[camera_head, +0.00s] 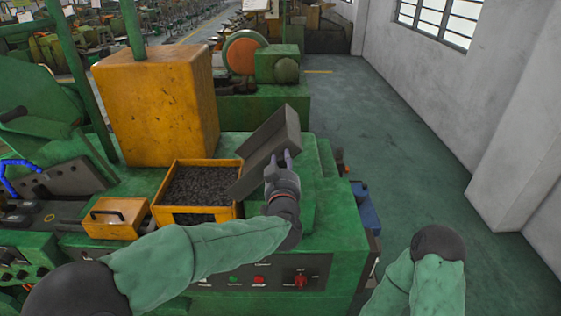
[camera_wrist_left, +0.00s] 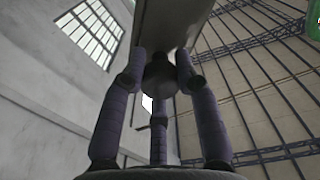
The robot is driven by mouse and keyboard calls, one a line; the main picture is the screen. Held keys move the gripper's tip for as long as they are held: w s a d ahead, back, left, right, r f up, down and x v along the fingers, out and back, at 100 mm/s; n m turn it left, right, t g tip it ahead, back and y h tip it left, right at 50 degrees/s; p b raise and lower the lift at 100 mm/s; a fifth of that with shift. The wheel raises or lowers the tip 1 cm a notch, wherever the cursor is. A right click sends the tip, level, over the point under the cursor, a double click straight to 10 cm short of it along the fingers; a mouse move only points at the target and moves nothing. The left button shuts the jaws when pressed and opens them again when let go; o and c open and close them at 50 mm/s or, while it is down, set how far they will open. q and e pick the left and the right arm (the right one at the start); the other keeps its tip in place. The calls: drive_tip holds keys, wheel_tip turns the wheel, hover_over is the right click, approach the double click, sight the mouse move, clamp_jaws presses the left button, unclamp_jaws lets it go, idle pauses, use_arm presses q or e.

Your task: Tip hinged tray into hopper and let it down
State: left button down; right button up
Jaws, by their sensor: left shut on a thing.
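The grey hinged tray (camera_head: 262,146) is tilted steeply in the head view, with its left, lower end at the right edge of the hopper. The yellow hopper (camera_head: 203,212) is full of small dark pieces (camera_head: 200,186). My left gripper (camera_head: 284,160) is at the tray's right side, shut on a dark round knob (camera_wrist_left: 160,75), which shows in the left wrist view below the tray's pale underside (camera_wrist_left: 172,22). I cannot see whether pieces remain in the tray. My right gripper is not in view; only my right arm shows at lower right.
A tall orange-yellow box (camera_head: 157,105) stands behind the hopper. A small yellow lidded box (camera_head: 115,217) sits left of it. A control panel (camera_head: 262,279) with buttons is on the machine's front. Clear floor (camera_head: 400,150) and a grey wall (camera_head: 440,85) lie to the right.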

use_arm(q)
drive_tip(key=d+f+m, duration=0.4)
drive_tip(key=f, duration=0.4)
drive_tip(key=d+f+m, duration=0.5)
drive_tip(key=f, duration=0.3)
drive_tip(key=shift+s+f, duration=0.1)
drive_tip(key=shift+f, duration=0.2)
drive_tip(key=c, duration=0.9)
unclamp_jaws()
drive_tip(key=shift+c, duration=0.2)
drive_tip(key=shift+o, duration=0.2)
drive_tip(key=shift+r, duration=0.1)
drive_tip(key=shift+r, duration=0.1)
